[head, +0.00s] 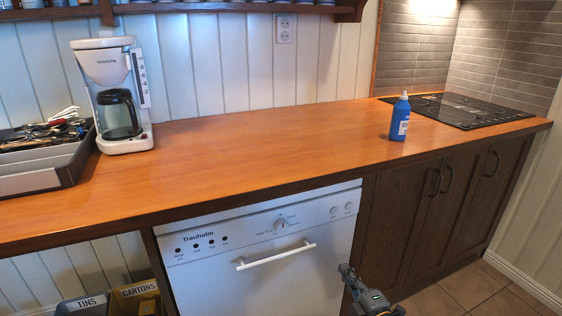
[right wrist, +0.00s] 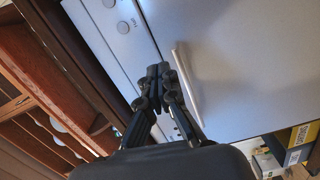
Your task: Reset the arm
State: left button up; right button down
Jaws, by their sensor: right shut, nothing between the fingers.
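My right gripper (right wrist: 158,72) is in the middle of the right wrist view, with its black fingers together and nothing between them. It is in front of the white dishwasher (right wrist: 240,60), and its tips appear beside the door handle (right wrist: 187,82) in that view; I cannot tell the gap. In the head view a part of my right arm shows at the bottom, in front of the dishwasher's lower right side. My left gripper is in neither view. The utensil tray (head: 38,180) stands at the left of the counter with several utensils in it.
The wooden counter (head: 250,150) is mostly clear. A coffee maker (head: 135,143) stands beside the tray, and a blue bottle (head: 399,122) stands near the black hob (head: 460,109). Bins (head: 135,291) sit under the counter at left. Dark cabinets (head: 400,215) are right of the dishwasher.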

jog(key=s+d+f+m+g+h, duration=0.1)
jog(key=s+f+m+g+h, duration=0.35)
jog(key=s+f, duration=0.8)
jog(key=s+d+f+m+g+h, duration=0.15)
jog(key=s+f+m+g, duration=0.45)
jog(key=s+f+m, duration=0.65)
jog(key=s+a+f+g+y, duration=0.1)
jog(key=s+a+f+g, duration=0.1)
jog(key=s+f, duration=0.25)
jog(key=s+a+f+g+y, duration=0.1)
jog(key=s+a+f+g, duration=0.15)
jog(key=s, duration=0.35)
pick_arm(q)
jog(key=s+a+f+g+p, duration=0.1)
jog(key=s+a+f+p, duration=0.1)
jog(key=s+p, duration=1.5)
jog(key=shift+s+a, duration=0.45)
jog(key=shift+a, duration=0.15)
pick_arm(e)
jog(key=s+d+f, duration=0.1)
jog(key=s+d, duration=0.1)
jog(key=s, duration=0.6)
jog(key=s+d+f+g, duration=0.1)
jog(key=s+d, duration=0.1)
jog(key=s, duration=0.7)
jog(key=shift+s+f, duration=0.2)
jog(key=shift+f, duration=0.1)
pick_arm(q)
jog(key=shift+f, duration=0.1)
